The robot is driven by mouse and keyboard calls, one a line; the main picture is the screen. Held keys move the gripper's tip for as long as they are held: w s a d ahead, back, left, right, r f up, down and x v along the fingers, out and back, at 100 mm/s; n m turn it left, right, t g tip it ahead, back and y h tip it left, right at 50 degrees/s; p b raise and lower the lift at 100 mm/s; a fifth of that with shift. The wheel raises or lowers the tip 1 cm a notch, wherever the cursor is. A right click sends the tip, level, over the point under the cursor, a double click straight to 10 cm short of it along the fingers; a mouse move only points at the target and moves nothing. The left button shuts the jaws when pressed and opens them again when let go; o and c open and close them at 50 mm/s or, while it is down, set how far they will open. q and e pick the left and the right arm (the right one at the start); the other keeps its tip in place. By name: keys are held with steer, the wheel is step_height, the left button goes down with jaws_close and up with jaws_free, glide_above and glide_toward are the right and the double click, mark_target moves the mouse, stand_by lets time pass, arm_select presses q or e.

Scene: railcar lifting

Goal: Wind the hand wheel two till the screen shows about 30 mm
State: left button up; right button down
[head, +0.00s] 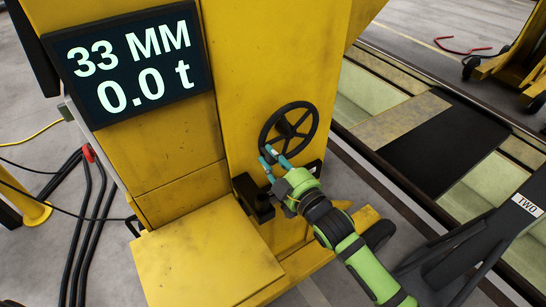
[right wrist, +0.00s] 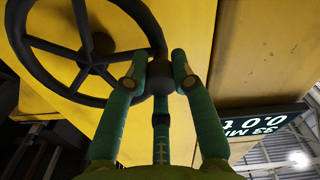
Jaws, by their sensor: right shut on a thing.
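The black hand wheel (head: 286,128) with spokes is on the front of the yellow lifting jack (head: 180,140). It fills the upper left of the right wrist view (right wrist: 98,46). My right gripper (head: 272,153) is at the lower left of the wheel's rim. In the right wrist view its teal fingers (right wrist: 159,62) are shut around the wheel's dark handle knob (right wrist: 160,78). The screen (head: 127,62) reads 33 MM and 0.0 t. It also shows, upside down, in the right wrist view (right wrist: 262,120). My left gripper is not in view.
A dark bracket (head: 254,196) sticks out below the wheel. A dark beam labelled TWO (head: 524,204) is at the right. A yellow step (head: 205,255) juts out at the jack's base. Rails and a pit (head: 440,140) lie to the right. Black hoses (head: 85,220) stand at the left.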

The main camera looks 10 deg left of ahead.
steer(key=shift+f+n+b, duration=0.45)
steer(key=shift+f+n, duration=0.4)
steer(key=shift+n, duration=0.05)
steer(key=w+d+f+n+b, duration=0.4)
steer(key=f+n+b, duration=0.1)
steer(key=n, duration=0.7)
steer(key=shift+f, duration=0.65)
steer(key=c, duration=1)
jaws_free()
steer(key=shift+c, duration=0.2)
steer(key=shift+d, duration=0.1)
